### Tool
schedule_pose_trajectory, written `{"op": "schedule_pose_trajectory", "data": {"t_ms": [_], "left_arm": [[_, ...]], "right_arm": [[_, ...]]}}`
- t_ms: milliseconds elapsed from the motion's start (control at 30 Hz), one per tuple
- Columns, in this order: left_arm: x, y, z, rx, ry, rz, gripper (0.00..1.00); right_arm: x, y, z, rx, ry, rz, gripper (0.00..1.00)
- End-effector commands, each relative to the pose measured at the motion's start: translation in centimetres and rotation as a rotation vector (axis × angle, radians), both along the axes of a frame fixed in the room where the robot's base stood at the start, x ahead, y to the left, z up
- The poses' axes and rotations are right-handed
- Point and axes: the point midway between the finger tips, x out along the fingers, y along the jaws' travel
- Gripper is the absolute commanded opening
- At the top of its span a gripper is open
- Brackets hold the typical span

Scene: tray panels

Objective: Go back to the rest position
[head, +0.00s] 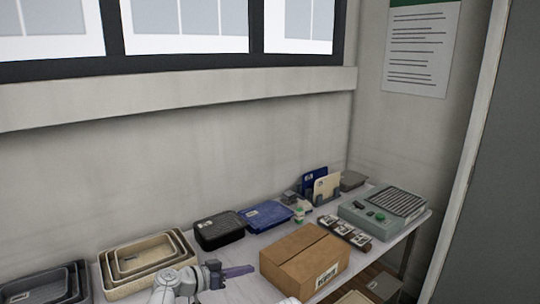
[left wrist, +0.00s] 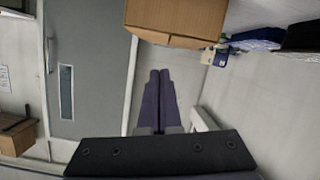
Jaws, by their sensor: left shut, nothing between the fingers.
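My left gripper (head: 238,271) shows in the head view low in the middle, just left of the cardboard box (head: 305,259). Its dark purple fingers are together, with nothing between them. In the left wrist view the two fingers of the left gripper (left wrist: 159,100) lie side by side, and the cardboard box (left wrist: 175,20) is beyond them at the top. The gripper appears apart from the box. My right gripper is in neither view.
Nested beige trays (head: 146,262) and dark grey trays (head: 45,286) stand on the table at the left. A black case (head: 219,230), a blue case (head: 267,216) and a grey-green device (head: 384,212) stand farther back and right. A wall is behind.

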Motion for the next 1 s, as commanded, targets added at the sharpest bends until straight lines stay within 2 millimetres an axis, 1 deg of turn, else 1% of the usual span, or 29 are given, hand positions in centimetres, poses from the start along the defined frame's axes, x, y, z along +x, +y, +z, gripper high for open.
{"op": "schedule_pose_trajectory", "data": {"t_ms": [33, 200, 367, 467, 567, 633, 733, 800, 900, 1000], "left_arm": [[-0.4, -0.6, -0.1, 0.012, 0.019, -0.012, 0.0], [-1.8, -2.2, -1.3, 0.057, 0.102, -0.048, 0.0], [-4.1, -4.1, -2.9, 0.132, 0.221, -0.089, 0.0], [-6.0, -5.2, -4.2, 0.2, 0.316, -0.109, 0.0], [-8.3, -6.1, -5.5, 0.29, 0.428, -0.119, 0.0], [-10.3, -6.6, -6.5, 0.374, 0.52, -0.115, 0.0], [-13.6, -6.4, -7.7, 0.536, 0.669, -0.071, 0.0], [-15.7, -5.7, -8.2, 0.659, 0.761, -0.008, 0.0], [-17.9, -4.2, -8.4, 0.808, 0.848, 0.104, 0.0], [-19.3, -2.9, -8.1, 0.915, 0.894, 0.209, 0.0]], "right_arm": [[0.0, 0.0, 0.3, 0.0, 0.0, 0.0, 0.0], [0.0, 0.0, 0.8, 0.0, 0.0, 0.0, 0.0], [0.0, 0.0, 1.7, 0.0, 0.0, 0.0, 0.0], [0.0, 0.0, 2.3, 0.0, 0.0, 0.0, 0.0], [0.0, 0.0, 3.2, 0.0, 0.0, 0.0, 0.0], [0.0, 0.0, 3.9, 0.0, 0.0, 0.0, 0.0], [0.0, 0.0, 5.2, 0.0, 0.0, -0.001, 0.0], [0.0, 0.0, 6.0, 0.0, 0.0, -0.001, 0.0], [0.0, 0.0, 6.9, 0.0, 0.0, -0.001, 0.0], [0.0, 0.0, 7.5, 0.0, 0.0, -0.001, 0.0]]}}
